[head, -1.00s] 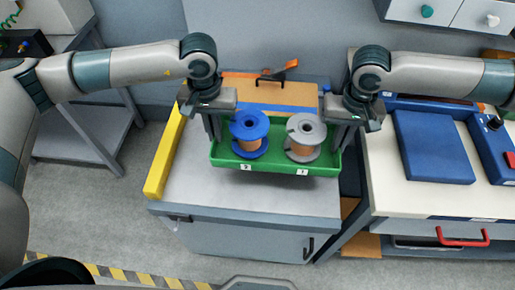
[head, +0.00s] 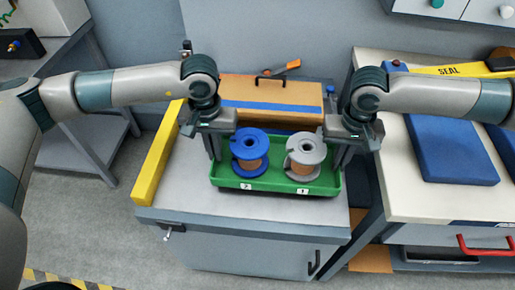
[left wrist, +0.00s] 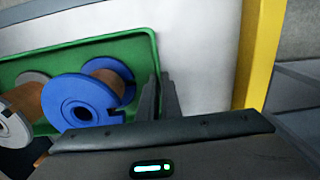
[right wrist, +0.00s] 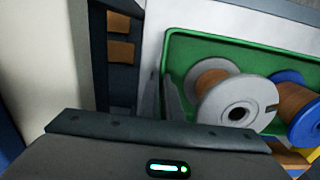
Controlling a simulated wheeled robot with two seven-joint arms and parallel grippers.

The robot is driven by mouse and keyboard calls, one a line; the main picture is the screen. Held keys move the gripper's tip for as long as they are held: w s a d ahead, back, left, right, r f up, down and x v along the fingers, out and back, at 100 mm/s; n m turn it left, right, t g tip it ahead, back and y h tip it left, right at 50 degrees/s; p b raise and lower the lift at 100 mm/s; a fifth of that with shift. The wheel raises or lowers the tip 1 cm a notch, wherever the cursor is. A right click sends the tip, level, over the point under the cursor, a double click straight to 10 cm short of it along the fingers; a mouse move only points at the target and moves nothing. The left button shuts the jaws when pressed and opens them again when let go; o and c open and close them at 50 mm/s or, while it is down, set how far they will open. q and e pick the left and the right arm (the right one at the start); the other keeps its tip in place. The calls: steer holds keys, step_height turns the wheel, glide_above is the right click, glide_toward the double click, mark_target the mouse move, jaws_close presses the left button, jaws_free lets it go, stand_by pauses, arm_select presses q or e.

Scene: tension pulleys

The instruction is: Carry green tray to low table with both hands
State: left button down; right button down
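The green tray (head: 290,191) is over the grey-topped low cabinet table (head: 178,185), level and close to its surface; whether it touches is unclear. It carries a blue spool (head: 249,143) and a grey spool (head: 305,150), both upright with copper-coloured windings. My left gripper (head: 215,150) is shut on the tray's left end wall; its fingers pinch the rim in the left wrist view (left wrist: 160,100). My right gripper (head: 340,155) is shut on the right end wall, its fingers at the rim in the right wrist view (right wrist: 163,100).
A cardboard-coloured box (head: 270,92) with a blue stripe and black handle stands behind the tray. A yellow bar (head: 160,150) runs along the table's left edge. A white workbench (head: 430,205) with a blue pad (head: 450,150) stands at right. Bare tabletop lies in front and left.

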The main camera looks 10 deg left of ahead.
arm_select(q)
steer(key=shift+a+f, duration=0.2)
arm_select(e)
steer(key=shift+d+f, duration=0.2)
